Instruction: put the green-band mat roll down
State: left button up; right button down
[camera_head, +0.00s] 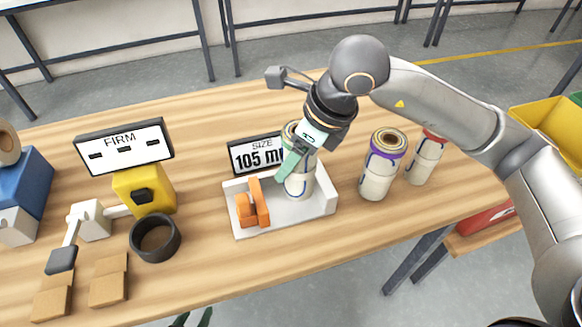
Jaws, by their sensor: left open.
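A cream mat roll (301,187) stands upright on the white gauge tray (325,207), partly covered by my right gripper (290,168). The colour of its band is hard to make out behind the gripper. One teal finger of the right gripper slants across the front left of this roll; the other finger is hidden, so its grip cannot be told. Only the dark green fingertips of my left gripper (191,318) show at the bottom edge, apart and empty, off the table's front edge. A purple-band roll (379,172) and a red-band roll (424,162) stand upright to the right.
An orange slider (251,206) sits on the tray, with a size display (256,155) reading 105 behind it. To the left are a FIRM display (125,147), a yellow device (144,190), a black ring (155,238) and brown blocks (109,281). Bare wood lies in front of the tray.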

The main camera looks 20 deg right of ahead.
jog(key=shift+w+a+f, duration=0.1)
jog(key=shift+w+f, duration=0.05)
jog(key=shift+f, duration=0.8)
jog(key=shift+w+f, duration=0.15)
jog(key=shift+f, duration=0.8)
jog(key=shift+f, duration=0.1)
jog(key=shift+f, duration=0.15)
jog(key=shift+c, duration=0.2)
grip_release()
jog(key=shift+r, duration=0.45)
jog(key=v, duration=1.1)
jog(key=shift+s+r+p, duration=0.15)
jog(key=shift+r+p, duration=0.15)
jog(key=shift+p, duration=0.15)
